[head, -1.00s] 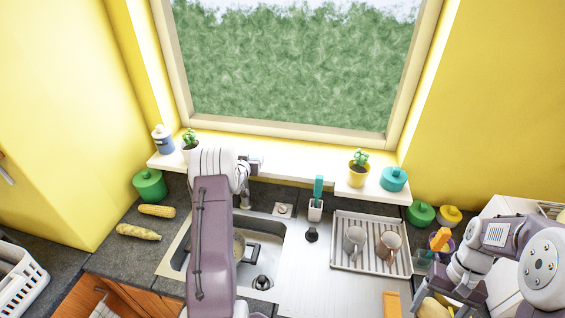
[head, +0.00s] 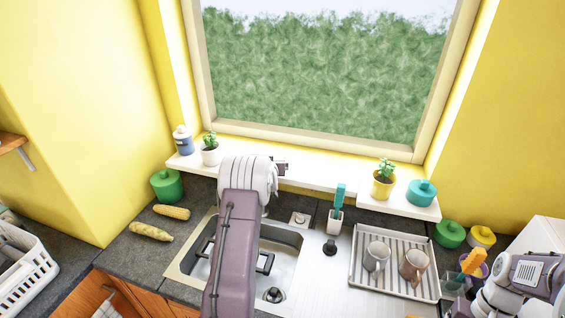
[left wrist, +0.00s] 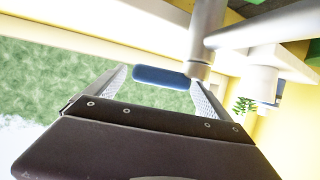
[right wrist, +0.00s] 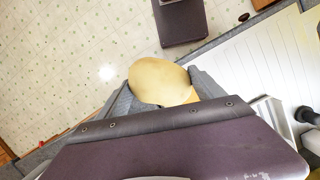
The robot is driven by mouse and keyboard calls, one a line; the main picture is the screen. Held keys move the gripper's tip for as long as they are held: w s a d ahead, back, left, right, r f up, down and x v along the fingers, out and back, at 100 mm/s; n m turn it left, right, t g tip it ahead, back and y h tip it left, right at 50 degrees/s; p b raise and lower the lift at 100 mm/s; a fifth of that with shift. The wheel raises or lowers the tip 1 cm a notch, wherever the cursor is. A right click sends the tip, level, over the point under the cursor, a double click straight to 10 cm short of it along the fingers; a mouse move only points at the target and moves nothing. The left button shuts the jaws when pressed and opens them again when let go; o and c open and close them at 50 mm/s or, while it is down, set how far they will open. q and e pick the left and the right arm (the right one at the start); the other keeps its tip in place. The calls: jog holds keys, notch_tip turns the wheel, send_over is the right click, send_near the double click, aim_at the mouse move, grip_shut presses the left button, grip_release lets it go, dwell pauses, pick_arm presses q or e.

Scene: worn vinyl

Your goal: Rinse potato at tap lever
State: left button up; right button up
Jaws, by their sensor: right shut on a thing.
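The potato (right wrist: 155,78) is a smooth pale-yellow lump between the fingers of my right gripper (right wrist: 162,92), which is shut on it. It is in the right wrist view only; the head view does not show it. The blue tap lever (left wrist: 160,76) lies between the spread fingers of my left gripper (left wrist: 160,88) in the left wrist view, near their tips. That gripper is open; I cannot tell whether a finger touches the lever. The pale tap (left wrist: 203,40) rises beside it. In the head view my left arm hides most of the tap and part of the sink (head: 290,236).
A drying rack (head: 359,282) with two mugs stands right of the sink. A white holder (head: 335,222) with a teal brush is behind it. Two corn cobs (head: 151,232) lie on the left counter. Pots and jars line the sill (head: 310,178). The draining board (head: 330,290) has bare room.

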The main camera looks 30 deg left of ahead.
pick_arm(q)
jog(key=shift+s+d, duration=0.15)
jog(key=shift+s, duration=0.1)
pick_arm(e)
jog(key=shift+f, duration=0.2)
notch_tip(320, 180, down, 3)
jog(key=b, duration=0.3)
jog(key=shift+f+b, duration=0.1)
jog(key=shift+b, duration=0.2)
pick_arm(q)
jog(key=v, duration=1.1)
jog(key=shift+s+r, duration=0.2)
jog(key=shift+d+f, duration=0.1)
jog(key=shift+d, duration=0.05)
